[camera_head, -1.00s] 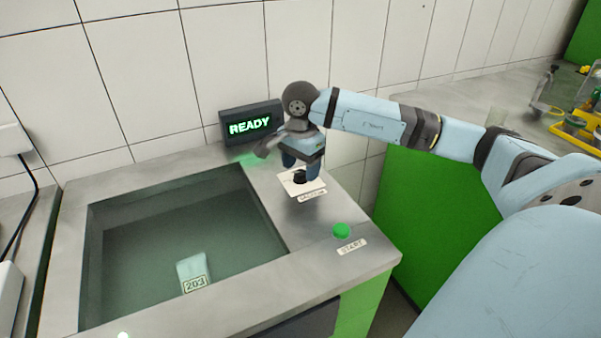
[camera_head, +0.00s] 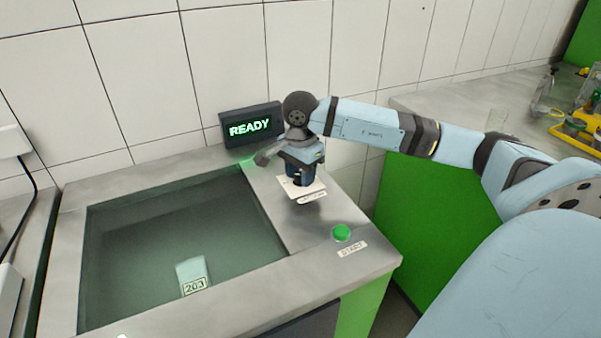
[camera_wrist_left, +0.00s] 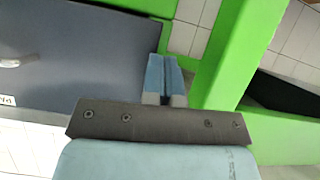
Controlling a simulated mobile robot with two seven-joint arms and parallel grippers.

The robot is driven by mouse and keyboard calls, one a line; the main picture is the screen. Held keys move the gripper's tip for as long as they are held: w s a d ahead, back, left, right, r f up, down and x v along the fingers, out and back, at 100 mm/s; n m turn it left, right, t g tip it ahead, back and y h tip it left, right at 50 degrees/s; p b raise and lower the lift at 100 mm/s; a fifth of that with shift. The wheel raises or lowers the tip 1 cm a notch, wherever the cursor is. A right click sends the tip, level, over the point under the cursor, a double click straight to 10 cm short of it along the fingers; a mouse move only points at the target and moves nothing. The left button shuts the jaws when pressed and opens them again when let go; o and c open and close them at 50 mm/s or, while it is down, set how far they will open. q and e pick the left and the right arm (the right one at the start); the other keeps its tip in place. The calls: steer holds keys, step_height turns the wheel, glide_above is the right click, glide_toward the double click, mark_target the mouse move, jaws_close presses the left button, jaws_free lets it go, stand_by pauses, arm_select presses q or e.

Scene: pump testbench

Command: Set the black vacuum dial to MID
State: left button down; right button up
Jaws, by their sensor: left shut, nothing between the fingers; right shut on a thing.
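The black vacuum dial sits on a white plate (camera_head: 316,188) on the bench top, right of the basin. My right gripper (camera_head: 298,180) points down over the plate and is shut on the dial. The fingers and wrist hide nearly all of the dial, so its pointer and setting cannot be read. A small label (camera_head: 312,197) lies at the plate's front edge, too small to read clearly. My left gripper (camera_wrist_left: 166,75) shows only in the left wrist view. Its two fingers are together and empty, beside a grey panel and green frame.
A display (camera_head: 251,125) reading READY stands behind the dial. A green START button (camera_head: 341,233) is in front of it. The sunken basin (camera_head: 140,200) to the left holds a block marked 203 (camera_head: 191,272). A side counter (camera_head: 470,100) is at right.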

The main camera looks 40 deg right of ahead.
steer(key=m, duration=0.6)
steer(key=shift+m+p, duration=0.35)
steer(key=shift+m, duration=0.05)
steer(key=m+p, duration=0.1)
steer(key=m, duration=0.5)
steer(key=shift+m, duration=0.4)
steer(key=o, duration=0.9)
steer(key=shift+r, duration=0.1)
step_height(320, 180, up, 14)
steer(key=shift+f+p, duration=0.15)
steer(key=shift+p, duration=0.75)
